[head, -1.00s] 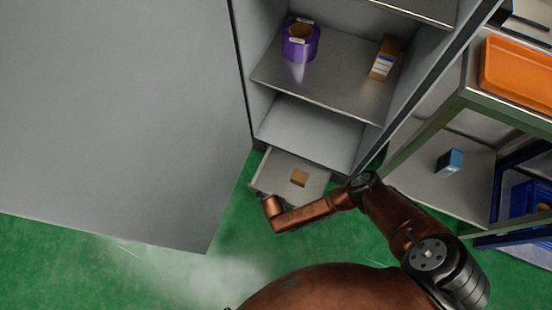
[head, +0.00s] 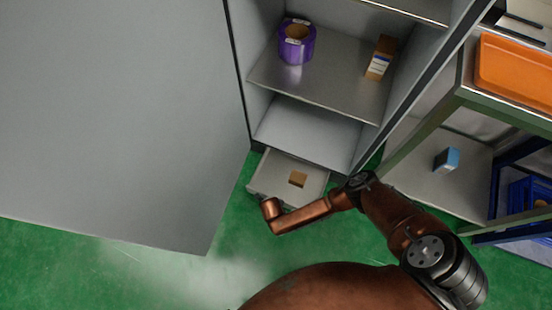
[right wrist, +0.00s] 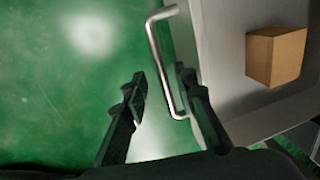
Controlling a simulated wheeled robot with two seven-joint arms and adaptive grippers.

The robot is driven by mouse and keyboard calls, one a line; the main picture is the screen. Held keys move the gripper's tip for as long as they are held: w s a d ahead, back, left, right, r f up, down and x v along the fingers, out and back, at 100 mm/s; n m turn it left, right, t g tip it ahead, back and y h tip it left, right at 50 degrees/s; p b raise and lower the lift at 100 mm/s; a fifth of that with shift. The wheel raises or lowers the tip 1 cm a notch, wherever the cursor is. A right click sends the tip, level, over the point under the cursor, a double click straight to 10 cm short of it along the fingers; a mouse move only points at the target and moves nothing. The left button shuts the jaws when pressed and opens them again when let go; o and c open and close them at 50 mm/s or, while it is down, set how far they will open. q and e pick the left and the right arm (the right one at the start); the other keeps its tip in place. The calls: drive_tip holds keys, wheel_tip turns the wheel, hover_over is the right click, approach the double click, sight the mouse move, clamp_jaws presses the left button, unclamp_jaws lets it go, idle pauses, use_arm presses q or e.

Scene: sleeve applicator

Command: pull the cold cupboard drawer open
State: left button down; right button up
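The cold cupboard drawer (head: 268,181) is pulled partway out at the foot of the cupboard (head: 270,105), with a small brown box (head: 297,180) inside. The right wrist view shows the drawer's edge (right wrist: 222,60), its metal bar handle (right wrist: 164,62) and the brown box (right wrist: 276,56). My right gripper (right wrist: 162,88) is open, with one finger on each side of the handle's near end. The handle is close to the right finger; I cannot tell whether they touch. In the head view my right arm hides the gripper and handle. My left gripper is out of view.
A large grey door panel (head: 110,110) stands to the left. A purple tape roll (head: 297,41) and a carton (head: 381,58) sit on the cupboard shelf. A rack with an orange tray (head: 517,68) stands at the right. Green floor (head: 225,225) in front of the drawer is clear.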

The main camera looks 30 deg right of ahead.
wheel_tip(320, 180, up, 12)
drive_tip(key=s+a, duration=0.1)
drive_tip(key=a, duration=0.1)
drive_tip(key=shift+s+f, duration=0.15)
drive_tip(key=shift+f, duration=0.05)
idle(0.5)
